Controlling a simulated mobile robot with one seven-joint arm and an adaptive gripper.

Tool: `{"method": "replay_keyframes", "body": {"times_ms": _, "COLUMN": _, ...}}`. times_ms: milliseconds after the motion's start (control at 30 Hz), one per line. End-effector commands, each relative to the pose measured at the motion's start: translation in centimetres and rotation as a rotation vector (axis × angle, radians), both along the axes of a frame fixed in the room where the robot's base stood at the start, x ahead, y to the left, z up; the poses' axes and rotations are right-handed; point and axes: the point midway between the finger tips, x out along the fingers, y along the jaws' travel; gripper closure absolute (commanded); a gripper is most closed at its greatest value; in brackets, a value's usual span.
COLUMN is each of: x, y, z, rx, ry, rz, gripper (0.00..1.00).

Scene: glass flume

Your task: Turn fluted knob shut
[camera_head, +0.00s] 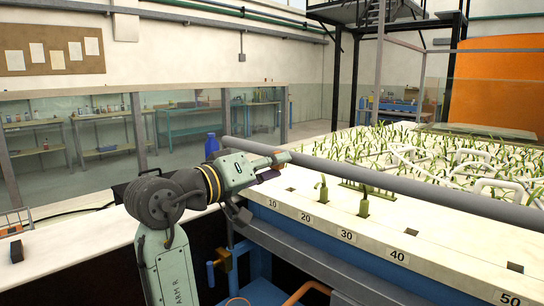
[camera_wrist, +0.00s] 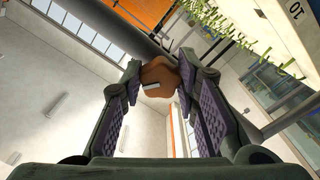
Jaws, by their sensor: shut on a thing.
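The fluted knob (camera_wrist: 158,78) is orange-brown with a lobed edge and a pale mark on its face. In the wrist view it sits between the tips of my gripper (camera_wrist: 160,68), with the purple-padded fingers on either side of it. In the head view my gripper (camera_head: 272,167) reaches right to the near left end of the flume, beside the grey rail. The knob is mostly hidden there by the gripper. What lies behind the knob cannot be made out.
A grey rail (camera_head: 400,187) runs along the flume, just above its pale numbered edge (camera_head: 345,235). Green plants (camera_head: 440,150) and white handles stand beyond it. A small wire rack (camera_head: 15,222) is at far left.

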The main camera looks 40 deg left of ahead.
Motion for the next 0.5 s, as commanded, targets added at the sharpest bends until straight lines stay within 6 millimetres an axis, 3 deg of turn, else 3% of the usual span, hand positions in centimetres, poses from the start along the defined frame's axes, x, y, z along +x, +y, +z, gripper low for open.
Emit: {"method": "replay_keyframes", "body": {"times_ms": 500, "x": 0.02, "y": -0.07, "z": 0.53, "rx": -0.448, "ry": 0.032, "rz": 0.001, "gripper": 0.99}}
